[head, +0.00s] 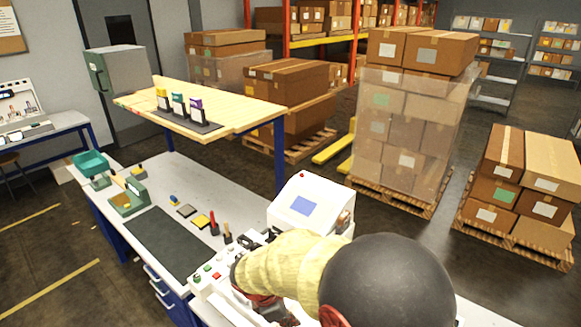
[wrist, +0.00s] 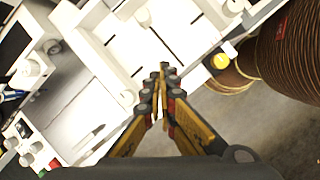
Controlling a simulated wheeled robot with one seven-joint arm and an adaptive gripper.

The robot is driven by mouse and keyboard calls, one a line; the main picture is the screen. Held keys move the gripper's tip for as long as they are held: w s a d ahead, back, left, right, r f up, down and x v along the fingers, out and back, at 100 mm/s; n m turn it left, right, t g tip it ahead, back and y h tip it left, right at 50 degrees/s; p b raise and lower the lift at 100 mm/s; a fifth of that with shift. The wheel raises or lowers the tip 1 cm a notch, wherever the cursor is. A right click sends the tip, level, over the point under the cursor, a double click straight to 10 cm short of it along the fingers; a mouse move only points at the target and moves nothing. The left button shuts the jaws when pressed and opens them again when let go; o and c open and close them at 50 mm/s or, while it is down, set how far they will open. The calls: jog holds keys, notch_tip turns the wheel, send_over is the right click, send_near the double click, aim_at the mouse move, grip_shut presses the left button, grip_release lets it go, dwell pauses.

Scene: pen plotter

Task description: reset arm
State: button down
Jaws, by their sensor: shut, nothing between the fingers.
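My gripper (wrist: 161,78) is shut with nothing between its yellow and black fingers. In the wrist view its fingertips are over the white pen plotter (wrist: 98,22). I cannot tell whether they touch it. In the head view the plotter shows as a white machine with a blue screen (head: 305,206) at the right part of the workbench, and my arm hides much of its front. Green and red buttons (wrist: 38,161) show on a white panel at the lower left of the wrist view.
The grey workbench (head: 205,180) holds a dark mat (head: 165,243), a green device (head: 130,198), a teal bin (head: 91,163) and small tools. A wooden shelf (head: 215,95) above it carries three coloured items. Pallets of boxes (head: 410,130) stand behind, with open floor around them.

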jog(key=s+d+r+m+t+y+b, duration=0.2)
jog(key=s+d+r+m+b, duration=0.3)
jog(key=s+d+m+b, duration=0.2)
jog(key=s+d+r+m+t+y+b, duration=0.2)
jog(key=s+d+r+m+b, duration=0.3)
jog(key=s+d+m, duration=0.6)
jog(key=shift+s+d+r+m+b, duration=0.2)
jog(key=shift+d+m+b, duration=0.35)
jog(key=shift+m+b, duration=0.65)
dwell(0.7)
